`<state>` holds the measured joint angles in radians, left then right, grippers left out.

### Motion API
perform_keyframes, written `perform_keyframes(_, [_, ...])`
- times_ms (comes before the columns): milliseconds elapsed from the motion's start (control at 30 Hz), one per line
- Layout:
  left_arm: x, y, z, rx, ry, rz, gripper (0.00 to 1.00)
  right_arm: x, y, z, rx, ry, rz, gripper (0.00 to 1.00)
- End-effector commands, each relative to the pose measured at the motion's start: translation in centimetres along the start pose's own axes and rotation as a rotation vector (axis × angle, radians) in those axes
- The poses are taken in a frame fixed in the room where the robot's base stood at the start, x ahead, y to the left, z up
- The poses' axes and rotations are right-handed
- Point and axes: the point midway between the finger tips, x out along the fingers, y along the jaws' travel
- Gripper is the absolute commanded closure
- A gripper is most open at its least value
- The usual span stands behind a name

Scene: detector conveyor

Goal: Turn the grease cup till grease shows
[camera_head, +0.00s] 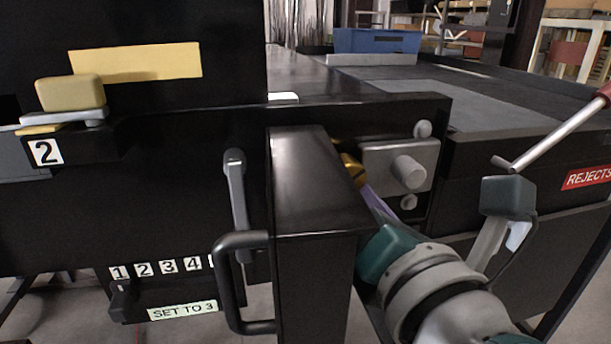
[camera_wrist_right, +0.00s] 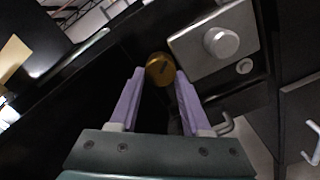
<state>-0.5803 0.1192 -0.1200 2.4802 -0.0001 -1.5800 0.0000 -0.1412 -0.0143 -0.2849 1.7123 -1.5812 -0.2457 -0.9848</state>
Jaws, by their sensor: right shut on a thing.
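The grease cup (camera_wrist_right: 160,69) is a small round brass cap with a dark mark on its face. It sits beside a grey metal block on the black machine frame. In the head view the cup (camera_head: 352,171) is partly hidden behind the tall black housing. My right gripper (camera_wrist_right: 160,78) has its two purple fingers on either side of the cup and is shut on it. In the head view the right gripper (camera_head: 366,190) reaches in from the lower right, its fingers mostly hidden. I make out no grease on the cup. My left gripper is not in view.
The black housing (camera_head: 315,190) with a curved handle (camera_head: 225,285) stands left of my right gripper. The grey block (camera_head: 398,165) with a round knob is close on the right. A red-handled lever (camera_head: 560,132) and a REJECTS sign (camera_head: 588,177) are farther right.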

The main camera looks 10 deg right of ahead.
Motion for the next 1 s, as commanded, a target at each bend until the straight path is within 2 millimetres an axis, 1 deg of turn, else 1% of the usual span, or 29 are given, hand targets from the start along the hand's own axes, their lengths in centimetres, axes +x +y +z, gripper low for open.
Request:
perform_keyframes(167, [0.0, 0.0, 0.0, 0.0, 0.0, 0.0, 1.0, 0.0, 0.1, 0.1, -0.001, -0.003, 0.001, 1.0])
perform_keyframes(200, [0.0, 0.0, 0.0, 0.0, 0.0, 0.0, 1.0, 0.0, 0.1, 0.1, -0.001, -0.003, 0.001, 0.49])
perform_keyframes(433, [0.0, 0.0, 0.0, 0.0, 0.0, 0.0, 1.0, 0.0, 0.0, 0.1, -0.002, -0.002, 0.0, 0.23])
perform_keyframes(667, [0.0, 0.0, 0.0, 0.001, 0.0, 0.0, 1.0, 0.0, 0.0, 0.0, -0.002, -0.001, 0.0, 0.22])
perform_keyframes(767, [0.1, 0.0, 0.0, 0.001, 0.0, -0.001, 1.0, -0.4, 0.0, 0.0, -0.002, 0.0, 0.0, 0.22])
perform_keyframes(867, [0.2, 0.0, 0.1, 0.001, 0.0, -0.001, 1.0, -1.6, -0.1, -0.1, -0.003, 0.001, -0.001, 0.22])
perform_keyframes(1000, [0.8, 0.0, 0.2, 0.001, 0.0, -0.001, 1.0, -4.3, -0.2, -0.3, -0.002, 0.002, 0.0, 0.22])
